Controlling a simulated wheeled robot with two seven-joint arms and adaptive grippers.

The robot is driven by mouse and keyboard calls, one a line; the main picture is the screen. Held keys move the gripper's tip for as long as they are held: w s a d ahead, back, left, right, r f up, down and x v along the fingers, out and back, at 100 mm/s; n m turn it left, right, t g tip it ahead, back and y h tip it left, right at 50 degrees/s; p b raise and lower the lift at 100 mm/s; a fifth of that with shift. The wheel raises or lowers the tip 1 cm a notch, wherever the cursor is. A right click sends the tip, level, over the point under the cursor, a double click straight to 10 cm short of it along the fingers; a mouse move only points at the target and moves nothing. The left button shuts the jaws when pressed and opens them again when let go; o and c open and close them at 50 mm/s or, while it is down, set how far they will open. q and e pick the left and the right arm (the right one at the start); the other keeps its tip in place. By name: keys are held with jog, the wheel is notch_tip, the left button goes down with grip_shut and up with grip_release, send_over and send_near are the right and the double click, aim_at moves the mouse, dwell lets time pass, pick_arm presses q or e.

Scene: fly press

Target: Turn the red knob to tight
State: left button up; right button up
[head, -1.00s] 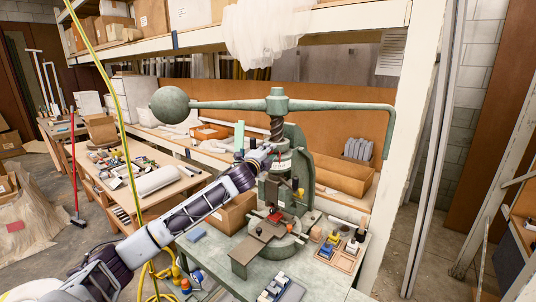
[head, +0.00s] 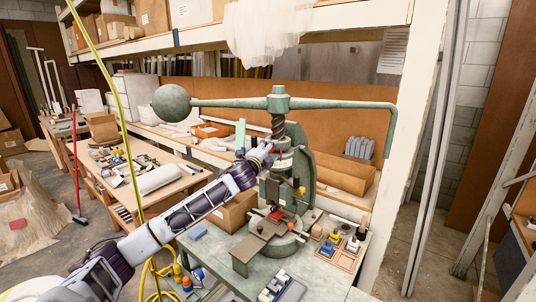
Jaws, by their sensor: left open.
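The green fly press (head: 308,150) stands on the bench with its long arm and ball weight level across the top. My left arm reaches up from the lower left, and my left gripper (head: 268,153) is at the press's ram, just below the screw. The gripper is open. A small red spot (head: 278,156) shows right beside the fingertips and looks like the red knob, partly hidden by the gripper. I cannot tell whether the fingers touch it or surround it. Another red piece (head: 276,215) lies low on the press bed. My right gripper is not in view.
A wooden tray (head: 343,258) with small coloured parts stands right of the press base. A dark tray with blocks (head: 282,287) lies in front. A cardboard box (head: 236,211) stands behind my arm. The bench (head: 215,250) has bare room at its left front.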

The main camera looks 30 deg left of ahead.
pick_arm(q)
jog(key=shift+s, duration=0.1)
jog(key=s+d, duration=0.2)
jog(key=s, duration=0.9)
jog(key=shift+s, duration=0.25)
dwell(1.0)
dwell(0.6)
